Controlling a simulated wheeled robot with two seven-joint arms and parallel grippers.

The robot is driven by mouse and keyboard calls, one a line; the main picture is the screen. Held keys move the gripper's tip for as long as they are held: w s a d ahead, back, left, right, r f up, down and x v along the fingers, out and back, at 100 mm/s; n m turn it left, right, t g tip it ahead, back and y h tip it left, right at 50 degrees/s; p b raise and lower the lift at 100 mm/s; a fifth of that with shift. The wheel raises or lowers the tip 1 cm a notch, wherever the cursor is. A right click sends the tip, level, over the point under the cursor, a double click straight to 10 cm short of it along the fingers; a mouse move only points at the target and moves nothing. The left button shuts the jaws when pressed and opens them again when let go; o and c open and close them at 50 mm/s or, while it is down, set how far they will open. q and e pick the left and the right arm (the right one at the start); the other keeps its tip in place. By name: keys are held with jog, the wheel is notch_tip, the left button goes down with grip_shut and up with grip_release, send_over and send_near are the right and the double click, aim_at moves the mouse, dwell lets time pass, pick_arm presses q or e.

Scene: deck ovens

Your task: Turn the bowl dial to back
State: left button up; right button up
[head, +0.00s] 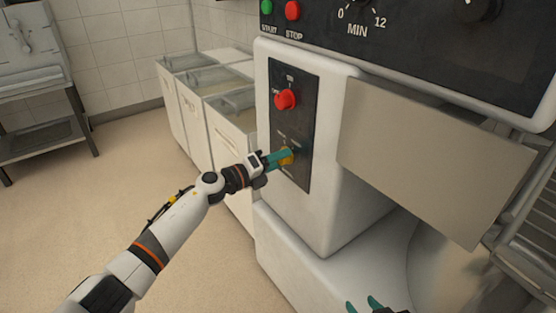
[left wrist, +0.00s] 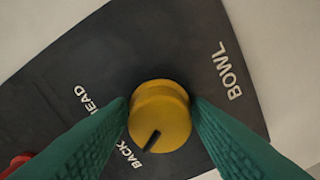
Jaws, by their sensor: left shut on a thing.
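The yellow bowl dial (head: 287,157) is low on the dark control panel on the side of the white machine. In the left wrist view the dial (left wrist: 160,115) is round, and its black pointer slants down and left, close to the end of the word BACK. The word AHEAD is further up and left, and BOWL is at the right. My left gripper (head: 284,157) is shut on the dial, one teal finger on each side. My right gripper (head: 363,304) shows only its teal fingertips at the bottom edge, apart with nothing visible between them.
A red knob (head: 286,99) sits above the dial on the same panel. A flat metal plate (head: 437,160) juts out to the right of the panel. White bins (head: 194,124) stand behind on the left.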

pick_arm(q)
jog(key=o, duration=0.8)
jog(key=shift+a, duration=0.1)
jog(key=p+v, duration=0.2)
jog(key=v, duration=1)
jog(key=shift+p, duration=0.4)
pick_arm(e)
jog(key=s+d+f+g+h, duration=0.1)
jog(key=s+f+g, duration=0.1)
jog(key=s, duration=0.3)
jog(key=s+d+f+g, duration=0.2)
jog(key=s+f+g, duration=0.1)
jog(key=s+g, duration=0.2)
jog(key=shift+s+d+f+h, duration=0.2)
jog(key=shift+d+h, duration=0.1)
jog(key=shift+h, duration=0.1)
